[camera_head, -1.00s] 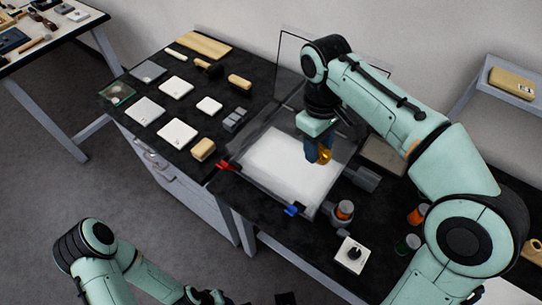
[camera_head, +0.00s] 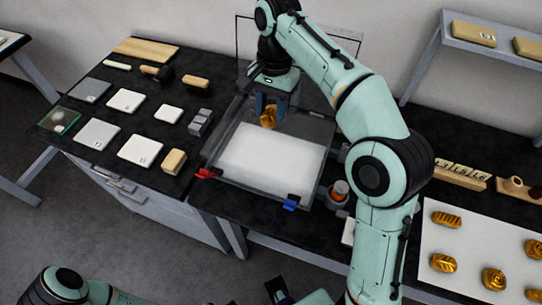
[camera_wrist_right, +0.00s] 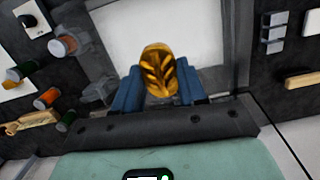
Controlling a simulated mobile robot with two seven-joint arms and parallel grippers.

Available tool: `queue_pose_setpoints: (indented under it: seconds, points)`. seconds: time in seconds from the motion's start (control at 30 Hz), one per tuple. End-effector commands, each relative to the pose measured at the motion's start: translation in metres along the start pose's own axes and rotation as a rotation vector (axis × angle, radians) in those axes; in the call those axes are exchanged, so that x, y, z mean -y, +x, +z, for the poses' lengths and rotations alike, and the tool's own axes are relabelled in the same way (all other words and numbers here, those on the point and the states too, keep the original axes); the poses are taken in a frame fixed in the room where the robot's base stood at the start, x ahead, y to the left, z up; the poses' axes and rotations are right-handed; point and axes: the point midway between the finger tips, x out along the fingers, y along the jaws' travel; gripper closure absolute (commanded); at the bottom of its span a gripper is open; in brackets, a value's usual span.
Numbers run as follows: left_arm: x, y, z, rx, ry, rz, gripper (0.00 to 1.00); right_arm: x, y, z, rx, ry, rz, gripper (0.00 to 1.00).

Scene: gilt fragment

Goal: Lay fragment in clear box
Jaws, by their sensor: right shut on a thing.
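My right gripper (camera_head: 270,108) is shut on a gold, leaf-patterned fragment (camera_head: 268,117) and holds it in the air between its blue fingers. The right wrist view also shows the fragment (camera_wrist_right: 158,70), upright between the fingertips. A large box with clear walls (camera_head: 322,165) and a white floor stands on the black bench; I take it as the clear box. In the head view the fragment appears over its back part, apart from the white floor. My left arm is at the bottom left; a dark part at the bottom edge may be its gripper (camera_head: 281,291), cut off.
A clear upright panel (camera_head: 243,50) stands behind the box. Red (camera_head: 204,174) and blue (camera_head: 290,204) clips sit at its front. More gold pieces lie on a white sheet (camera_head: 462,228).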

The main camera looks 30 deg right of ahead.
Motion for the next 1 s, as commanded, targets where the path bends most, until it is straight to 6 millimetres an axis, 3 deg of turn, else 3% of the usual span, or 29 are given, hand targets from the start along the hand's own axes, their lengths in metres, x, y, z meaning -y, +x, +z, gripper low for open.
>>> queue_pose_setpoints:
  seconds: [0.03,0.1,0.4,0.67,0.9,1.0]
  points:
    - [0.004,0.010,0.001,0.004,-0.001,-0.001,0.57,-0.002,0.020,-0.002,0.003,0.001,0.005,0.88]
    - [0.007,0.017,0.002,0.006,-0.002,-0.002,0.57,-0.002,0.039,-0.004,0.004,0.000,0.005,0.88]
    - [0.013,0.035,0.000,0.005,-0.004,-0.003,0.57,-0.002,0.112,-0.013,0.003,-0.003,0.005,0.88]
    - [0.013,0.038,-0.003,-0.003,-0.002,0.000,0.57,-0.001,0.136,-0.017,0.002,-0.004,0.002,0.88]
    - [0.014,0.044,-0.006,-0.015,-0.002,0.002,0.57,-0.001,0.170,-0.021,0.002,-0.004,0.002,0.88]
    - [0.014,0.044,-0.007,-0.016,-0.001,0.002,0.57,-0.001,0.173,-0.021,0.001,-0.004,0.001,0.88]
